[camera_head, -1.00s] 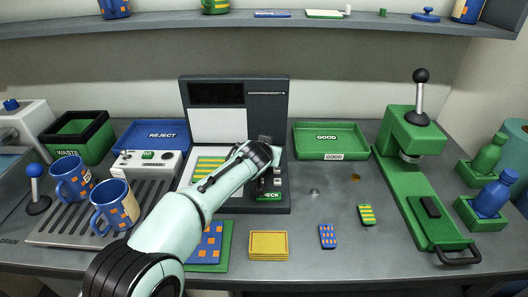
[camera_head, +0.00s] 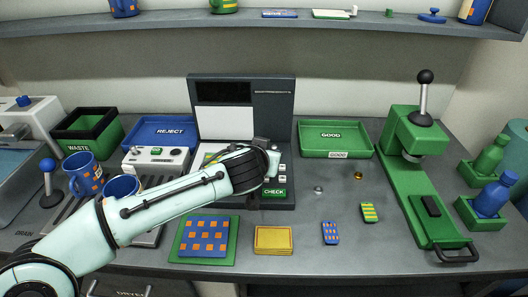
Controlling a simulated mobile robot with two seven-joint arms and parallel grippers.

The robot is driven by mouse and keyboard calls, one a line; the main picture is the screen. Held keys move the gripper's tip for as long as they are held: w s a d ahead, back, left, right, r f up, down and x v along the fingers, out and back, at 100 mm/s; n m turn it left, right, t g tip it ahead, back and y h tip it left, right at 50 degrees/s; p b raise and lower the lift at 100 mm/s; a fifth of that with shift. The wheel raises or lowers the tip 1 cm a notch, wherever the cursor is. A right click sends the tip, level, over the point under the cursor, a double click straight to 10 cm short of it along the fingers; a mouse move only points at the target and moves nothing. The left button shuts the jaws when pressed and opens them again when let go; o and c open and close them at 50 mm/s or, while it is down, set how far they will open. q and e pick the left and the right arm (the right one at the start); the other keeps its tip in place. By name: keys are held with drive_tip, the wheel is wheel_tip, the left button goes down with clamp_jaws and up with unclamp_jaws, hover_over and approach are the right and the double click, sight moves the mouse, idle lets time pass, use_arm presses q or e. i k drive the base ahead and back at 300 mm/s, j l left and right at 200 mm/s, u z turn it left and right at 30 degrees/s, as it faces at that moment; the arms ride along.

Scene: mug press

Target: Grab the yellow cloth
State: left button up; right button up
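The yellow cloth (camera_head: 273,240) lies flat and folded near the front edge of the counter, just right of the green mat with a blue, orange-checked square. My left arm comes in from the left, and its gripper end (camera_head: 268,147) is over the panel of the grey machine, behind the cloth and well apart from it. The fingers are small, dark and partly hidden by the wrist, so I cannot tell whether they are open. My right gripper is not in view.
The checked square (camera_head: 205,236) lies left of the cloth. Blue (camera_head: 330,233) and green striped (camera_head: 370,212) pieces lie to its right. The green press (camera_head: 425,190) stands farther right. My forearm crosses in front of the blue mugs (camera_head: 83,175).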

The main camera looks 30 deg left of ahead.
sight(268, 240)
drive_tip(key=k+l, duration=0.25)
drive_tip(key=k, duration=0.2)
drive_tip(key=k+l, duration=0.3)
drive_tip(key=k, duration=0.2)
